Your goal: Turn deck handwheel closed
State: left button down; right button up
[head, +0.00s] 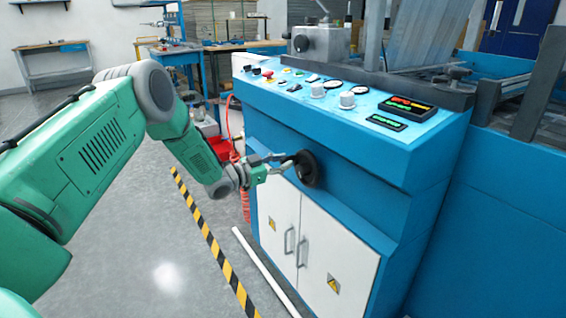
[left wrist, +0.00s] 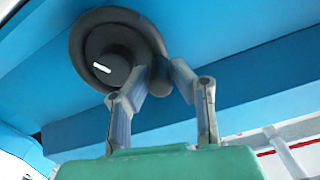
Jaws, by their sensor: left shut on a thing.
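The deck handwheel (head: 308,169) is a black round wheel on the blue front face of the machine, above the white cabinet doors. In the left wrist view the handwheel (left wrist: 92,50) shows a dark hub with a short white mark. My left gripper (head: 287,163) reaches it from the left in the head view. In the left wrist view the left gripper (left wrist: 158,80) has its fingertips at the wheel's right side, shut on a dark part there, which the fingers partly hide. My right gripper is in neither view.
The blue machine (head: 430,160) has a sloped control panel (head: 345,95) with knobs and displays above the wheel. White cabinet doors (head: 330,245) with handles are below. A yellow-black floor stripe (head: 212,243) and a white bar (head: 262,270) lie in front. Floor at left is clear.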

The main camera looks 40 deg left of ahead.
pick_arm(q)
jog(key=shift+r, duration=0.15)
jog(key=c, duration=1.4)
grip_release()
jog(key=v, duration=1.2)
jog(key=shift+w, duration=0.1)
